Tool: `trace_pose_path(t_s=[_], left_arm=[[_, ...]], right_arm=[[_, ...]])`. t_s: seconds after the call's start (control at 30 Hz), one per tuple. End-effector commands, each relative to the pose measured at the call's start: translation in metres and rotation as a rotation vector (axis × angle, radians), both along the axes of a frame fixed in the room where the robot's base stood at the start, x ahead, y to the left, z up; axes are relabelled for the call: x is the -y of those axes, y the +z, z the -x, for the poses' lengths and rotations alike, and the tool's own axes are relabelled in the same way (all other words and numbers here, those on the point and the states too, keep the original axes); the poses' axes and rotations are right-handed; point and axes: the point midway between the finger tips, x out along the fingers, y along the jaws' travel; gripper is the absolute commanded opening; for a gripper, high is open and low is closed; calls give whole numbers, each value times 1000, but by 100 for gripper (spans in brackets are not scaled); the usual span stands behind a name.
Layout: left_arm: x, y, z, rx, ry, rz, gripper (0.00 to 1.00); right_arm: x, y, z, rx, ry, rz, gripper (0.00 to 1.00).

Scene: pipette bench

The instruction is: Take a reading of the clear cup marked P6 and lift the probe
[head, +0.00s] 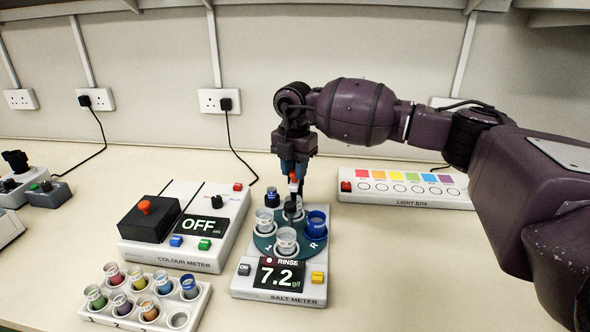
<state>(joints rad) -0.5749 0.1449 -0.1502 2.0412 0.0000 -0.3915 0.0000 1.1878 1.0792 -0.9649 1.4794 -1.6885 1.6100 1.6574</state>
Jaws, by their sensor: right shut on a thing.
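The salt meter (278,294) stands in the middle, its screen (279,274) lit with "RINSE" and "7.2 g/l" beside a red dot. Its green round holder (301,254) carries several cups: a clear cup (286,240) in front, another clear cup (264,220) at left and a blue cup (316,224) at right. A greyish cup (292,213) sits at the back, under my right gripper (295,180). That gripper points down, shut on the probe, a thin upright piece with red at its top; its lower end is hard to make out. The mark P6 is not readable. My left gripper is not in view.
The colour meter (165,253), reading "OFF", stands left of the salt meter. A white rack (128,318) of coloured vials is at front left. A light box (405,201) lies behind at right, near my right arm. The bench is bare at front right.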

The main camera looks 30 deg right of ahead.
Motion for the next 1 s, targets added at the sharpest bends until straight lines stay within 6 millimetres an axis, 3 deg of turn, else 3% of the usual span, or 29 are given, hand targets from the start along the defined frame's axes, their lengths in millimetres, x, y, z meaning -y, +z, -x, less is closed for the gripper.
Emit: trace_pose_path(t_s=[0.03,0.3,0.67,0.7,0.87,1.0], left_arm=[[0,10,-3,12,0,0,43],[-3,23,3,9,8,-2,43],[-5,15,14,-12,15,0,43],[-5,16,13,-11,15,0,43],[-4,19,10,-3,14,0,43],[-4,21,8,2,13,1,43]], right_arm=[[0,15,0,10,-1,-1,0],[0,50,0,11,-2,-2,0],[1,52,-1,8,-2,-1,0],[1,52,-1,9,-2,-2,29],[0,51,-1,7,-1,-2,54],[0,50,-1,5,-1,-1,54]])
